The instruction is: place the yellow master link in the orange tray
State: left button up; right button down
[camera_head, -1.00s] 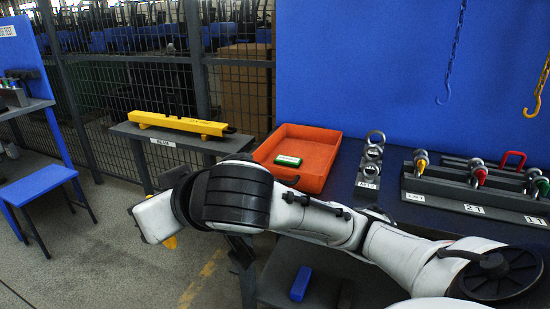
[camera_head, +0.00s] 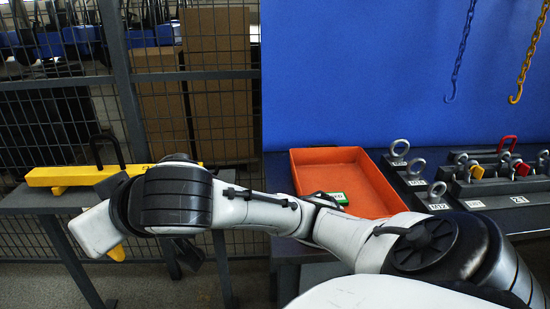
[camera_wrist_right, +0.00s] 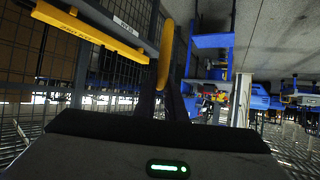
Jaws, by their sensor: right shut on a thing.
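The yellow master link (camera_wrist_right: 165,55) is held in my right gripper (camera_wrist_right: 165,103), with the dark fingers around its lower end in the wrist view. In the head view only a small yellow part of the link (camera_head: 117,253) shows below my right wrist, which hides the rest of it and the fingertips. The orange tray (camera_head: 330,166) lies on the dark bench, right of the link. My right forearm crosses in front of the tray and covers its near edge. My left gripper is in neither view.
Right of the tray stand steel eyebolts (camera_head: 416,168) and a rack of lifting hardware (camera_head: 500,192). A yellow beam (camera_head: 90,176) lies on a grey stand at left, close behind my wrist. Chains with hooks hang before a blue panel (camera_head: 350,70).

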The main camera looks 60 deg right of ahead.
aim_at(341, 183)
jog(key=z, duration=0.75)
jog(key=i, duration=0.75)
jog(key=z, duration=1.2)
jog(key=i, duration=0.3)
jog(key=z, duration=0.2)
